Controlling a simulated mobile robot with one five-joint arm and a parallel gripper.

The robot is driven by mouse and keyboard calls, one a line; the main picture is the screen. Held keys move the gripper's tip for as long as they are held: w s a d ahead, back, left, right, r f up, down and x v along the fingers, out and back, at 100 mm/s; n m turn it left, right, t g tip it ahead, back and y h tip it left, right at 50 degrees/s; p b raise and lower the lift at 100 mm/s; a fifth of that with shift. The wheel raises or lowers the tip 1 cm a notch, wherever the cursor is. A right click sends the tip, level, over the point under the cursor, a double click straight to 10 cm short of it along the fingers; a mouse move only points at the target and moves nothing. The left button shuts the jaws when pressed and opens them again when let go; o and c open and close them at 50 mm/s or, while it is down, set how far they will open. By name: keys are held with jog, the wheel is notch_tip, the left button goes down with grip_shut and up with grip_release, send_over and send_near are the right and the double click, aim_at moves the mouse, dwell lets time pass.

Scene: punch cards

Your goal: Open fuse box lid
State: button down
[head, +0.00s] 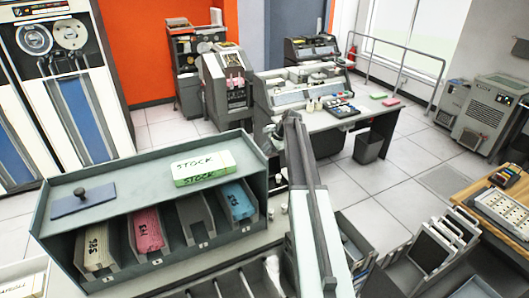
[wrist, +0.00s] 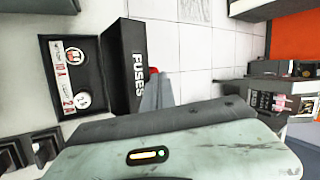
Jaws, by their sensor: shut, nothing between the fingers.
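The fuse box (wrist: 75,75) shows in the wrist view at the upper left, a dark case with its inside in sight. Inside are round fuses and labels reading 10 A and 2 A. Its black lid (wrist: 120,60), marked FUSES, stands swung away from the case, on the right side. My gripper (wrist: 157,90) is shut and empty, its grey fingers just right of the lid's lower end. I cannot tell if they touch it. A small red part shows beside the fingertips. In the head view I cannot make out the fuse box or my fingers clearly.
A grey card rack (head: 60,215) with coloured card decks stands at left in the head view. A STOCK box (head: 203,168) lies on top. Desk machines (head: 300,90) stand behind. A bin (head: 368,147) and open tiled floor (head: 390,175) lie to the right.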

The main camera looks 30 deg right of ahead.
jog(key=w+p+v, duration=0.1)
jog(key=p+v, duration=1.1)
jog(key=v, duration=0.1)
jog(key=shift+d+r, duration=0.2)
jog(key=shift+r, duration=0.45)
